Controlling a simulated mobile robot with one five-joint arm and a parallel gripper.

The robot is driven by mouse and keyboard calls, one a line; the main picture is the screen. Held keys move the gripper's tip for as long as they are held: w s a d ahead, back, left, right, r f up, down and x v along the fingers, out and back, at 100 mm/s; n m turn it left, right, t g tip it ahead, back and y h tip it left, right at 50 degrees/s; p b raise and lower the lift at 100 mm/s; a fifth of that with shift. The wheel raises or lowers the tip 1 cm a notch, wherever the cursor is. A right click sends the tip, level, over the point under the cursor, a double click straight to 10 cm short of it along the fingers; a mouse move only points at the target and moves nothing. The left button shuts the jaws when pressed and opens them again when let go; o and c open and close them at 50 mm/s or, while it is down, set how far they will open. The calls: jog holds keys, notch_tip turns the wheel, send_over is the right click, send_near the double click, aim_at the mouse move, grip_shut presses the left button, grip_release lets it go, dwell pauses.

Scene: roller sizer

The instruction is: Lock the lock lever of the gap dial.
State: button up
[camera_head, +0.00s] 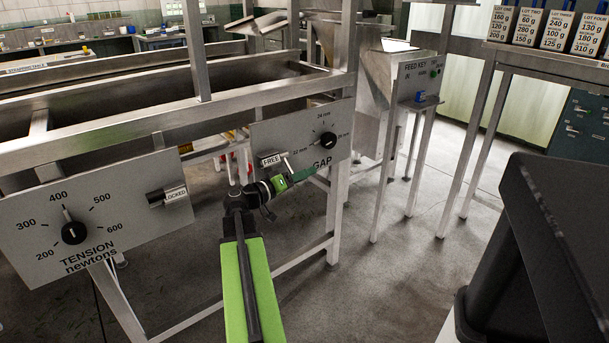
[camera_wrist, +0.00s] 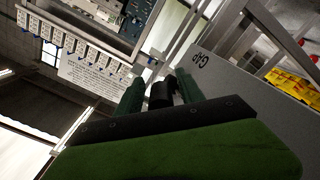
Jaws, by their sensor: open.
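The gap panel (camera_head: 260,135) carries a dial with a black knob (camera_head: 328,139); its pointer is towards the upper right, near the 26 mm side. The lock lever (camera_head: 287,164) is at the panel's lower left, beside a plate reading FREE (camera_head: 271,160). My gripper (camera_head: 299,177) is just below the lever, partly in front of the panel. In the wrist view, the green fingers (camera_wrist: 160,92) are apart, with a dark cylinder (camera_wrist: 161,96) between them, probably the lever's end. I cannot tell whether they touch it.
The tension panel (camera_head: 110,215) is at the left, its lever plate (camera_head: 175,194) reading LOCKED. Metal frame rails (camera_head: 180,117) run above both panels, and a frame leg (camera_head: 337,210) stands right of my gripper. A feed key box (camera_head: 420,80) stands farther right. Open floor lies below.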

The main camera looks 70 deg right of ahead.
grip_shut()
dwell(0.3)
dwell(1.1)
